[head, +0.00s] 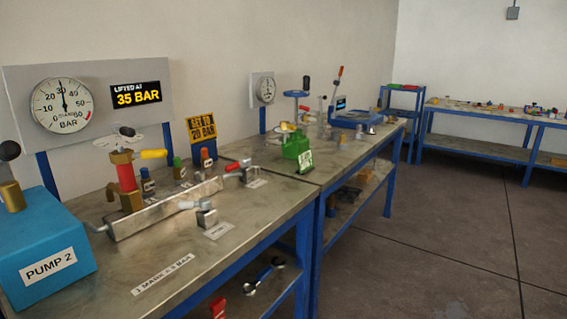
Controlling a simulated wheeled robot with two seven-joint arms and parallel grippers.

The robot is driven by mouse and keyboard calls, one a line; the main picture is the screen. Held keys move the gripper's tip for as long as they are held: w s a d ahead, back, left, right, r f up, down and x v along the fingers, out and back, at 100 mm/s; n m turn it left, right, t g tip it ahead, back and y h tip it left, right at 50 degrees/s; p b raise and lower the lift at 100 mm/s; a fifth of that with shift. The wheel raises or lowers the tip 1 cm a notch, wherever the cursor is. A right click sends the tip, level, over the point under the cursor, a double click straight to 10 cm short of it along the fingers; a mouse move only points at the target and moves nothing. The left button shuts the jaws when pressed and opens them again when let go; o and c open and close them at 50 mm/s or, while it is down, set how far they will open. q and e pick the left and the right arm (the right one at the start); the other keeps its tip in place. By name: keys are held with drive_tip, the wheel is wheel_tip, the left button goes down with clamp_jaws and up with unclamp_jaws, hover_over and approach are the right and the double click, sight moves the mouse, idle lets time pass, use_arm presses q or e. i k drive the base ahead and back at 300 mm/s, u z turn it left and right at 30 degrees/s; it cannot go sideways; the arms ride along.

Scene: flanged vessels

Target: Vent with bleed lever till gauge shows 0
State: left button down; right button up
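A round dial gauge marked BAR (62,105) is on a grey panel at the left, its needle pointing nearly straight up, about 30. A black display (136,95) beside it reads "LIFTED AT 35 BAR". On the bench below stands a red and brass valve (126,178) with a yellow handle (153,154). I cannot tell which lever is the bleed lever; the small labels are unreadable. Neither of my grippers is in view.
A blue box labelled PUMP 2 (48,255) stands at the near left. A metal rail (165,208) crosses the bench (245,240). A green vessel (296,145) and a second gauge (266,90) are farther along. The floor at right (430,240) is clear.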

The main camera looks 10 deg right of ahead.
sight(246, 161)
drive_tip(key=z, duration=1.7)
drive_tip(key=i, duration=1.25)
drive_tip(key=u, duration=2.05)
